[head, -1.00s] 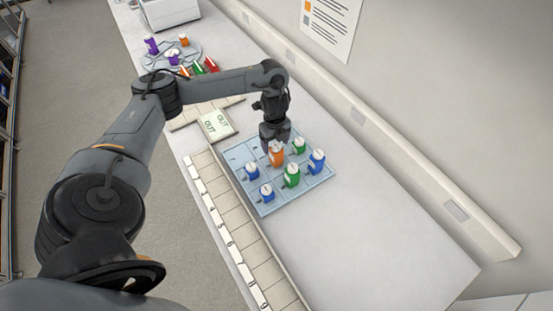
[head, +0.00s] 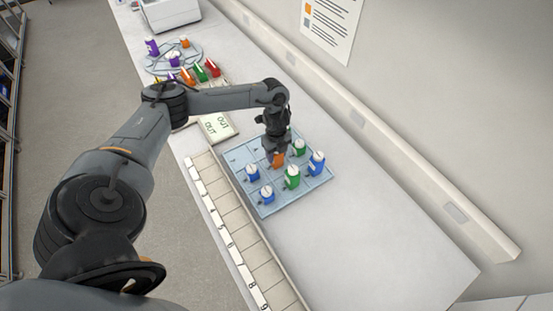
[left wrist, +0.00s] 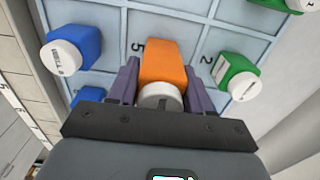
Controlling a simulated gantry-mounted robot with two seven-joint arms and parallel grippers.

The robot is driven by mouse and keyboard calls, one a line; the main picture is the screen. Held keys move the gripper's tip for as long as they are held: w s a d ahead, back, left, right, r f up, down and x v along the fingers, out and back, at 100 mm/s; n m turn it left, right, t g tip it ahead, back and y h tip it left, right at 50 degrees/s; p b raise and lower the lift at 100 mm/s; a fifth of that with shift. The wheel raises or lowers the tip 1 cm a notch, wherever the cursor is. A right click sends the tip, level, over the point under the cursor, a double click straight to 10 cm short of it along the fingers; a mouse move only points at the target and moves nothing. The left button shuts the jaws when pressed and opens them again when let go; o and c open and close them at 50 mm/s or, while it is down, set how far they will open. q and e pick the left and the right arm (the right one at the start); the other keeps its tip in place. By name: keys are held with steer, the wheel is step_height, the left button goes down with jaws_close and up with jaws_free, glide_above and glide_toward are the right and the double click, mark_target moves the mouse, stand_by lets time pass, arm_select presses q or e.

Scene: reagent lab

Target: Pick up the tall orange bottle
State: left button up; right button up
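The orange bottle (head: 278,160) stands upright on the pale blue gridded tray (head: 239,157), partly covered by my left gripper (head: 275,152) in the head view. In the left wrist view, the orange bottle (left wrist: 163,63) has its white cap towards me, beside a cell marked 5. The two purple-grey fingers of my left gripper (left wrist: 162,80) lie on either side of it, very close to its sides. I cannot tell whether they press on it. My right gripper is not in view.
Close by on the tray stand blue bottles (head: 266,194) and green bottles (head: 292,177). A numbered rack (head: 233,222) runs along the near side, and an OUT plate (head: 216,127) lies beyond. More coloured bottles stand farther back. The bench right of the tray is clear.

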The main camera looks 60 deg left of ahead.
arm_select(q)
steer(key=shift+c, duration=1.2)
